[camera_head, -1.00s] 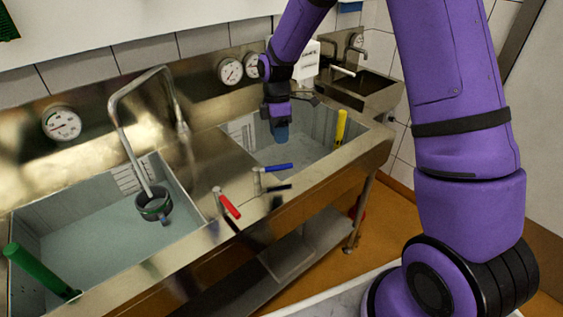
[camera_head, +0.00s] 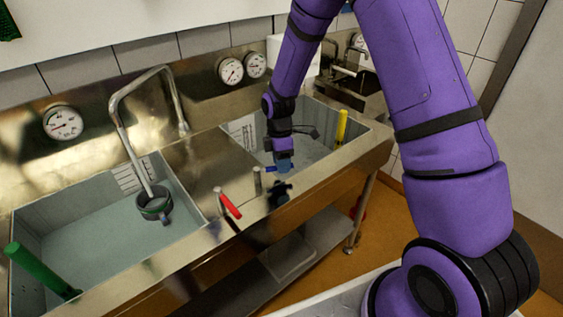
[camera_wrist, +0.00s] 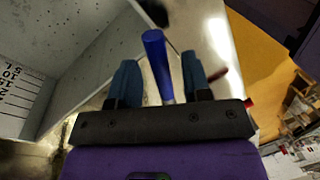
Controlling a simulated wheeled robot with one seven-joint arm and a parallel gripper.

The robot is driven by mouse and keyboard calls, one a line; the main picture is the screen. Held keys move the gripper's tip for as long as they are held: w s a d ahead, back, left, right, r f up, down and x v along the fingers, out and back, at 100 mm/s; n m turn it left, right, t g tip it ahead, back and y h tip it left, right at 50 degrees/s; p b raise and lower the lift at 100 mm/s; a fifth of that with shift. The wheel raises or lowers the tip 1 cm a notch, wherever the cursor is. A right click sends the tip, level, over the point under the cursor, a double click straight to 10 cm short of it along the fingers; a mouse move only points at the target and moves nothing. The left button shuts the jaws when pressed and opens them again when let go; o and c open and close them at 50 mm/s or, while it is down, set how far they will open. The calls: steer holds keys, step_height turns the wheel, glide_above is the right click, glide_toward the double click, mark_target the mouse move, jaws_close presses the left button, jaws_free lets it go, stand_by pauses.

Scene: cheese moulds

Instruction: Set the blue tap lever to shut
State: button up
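The blue tap lever (camera_head: 271,169) sits on a short metal post on the ledge in front of the right basin, mostly hidden by my gripper in the head view. In the wrist view the lever (camera_wrist: 155,48) stands between the two blue fingers of my gripper (camera_wrist: 160,66). The fingers are apart, one on each side of it. A gap shows on both sides, narrower on the right. In the head view my gripper (camera_head: 284,164) points down over the lever.
A red tap lever (camera_head: 230,205) stands left of the blue one on the same ledge. The left basin (camera_head: 90,225) holds water, a dark cup (camera_head: 154,207) and a green stick (camera_head: 38,270). A yellow stick (camera_head: 341,127) stands in the right basin.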

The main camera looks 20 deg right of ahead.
jaws_close()
steer(key=shift+s, duration=0.1)
steer(key=m, duration=0.1)
steer(key=s+m, duration=0.2)
steer(key=shift+s+a+m+y, duration=0.1)
steer(key=shift+a+m+y, duration=0.15)
steer(key=shift+m+y, duration=0.15)
steer(key=s+m, duration=0.1)
steer(key=s+a+m, duration=0.1)
steer(key=m, duration=0.1)
steer(key=shift+a+m+t+y, duration=0.15)
steer(key=shift+m+t+y, duration=0.15)
steer(key=m, duration=0.1)
steer(key=s+a+m, duration=0.1)
steer(key=m, duration=0.1)
steer(key=shift+s+a+t, duration=0.2)
steer(key=shift+a+t, duration=0.1)
steer(key=shift+s+a+m+y, duration=0.3)
steer(key=shift+a+m, duration=0.4)
steer(key=shift+m, duration=0.6)
steer(key=shift+o, duration=0.2)
jaws_free()
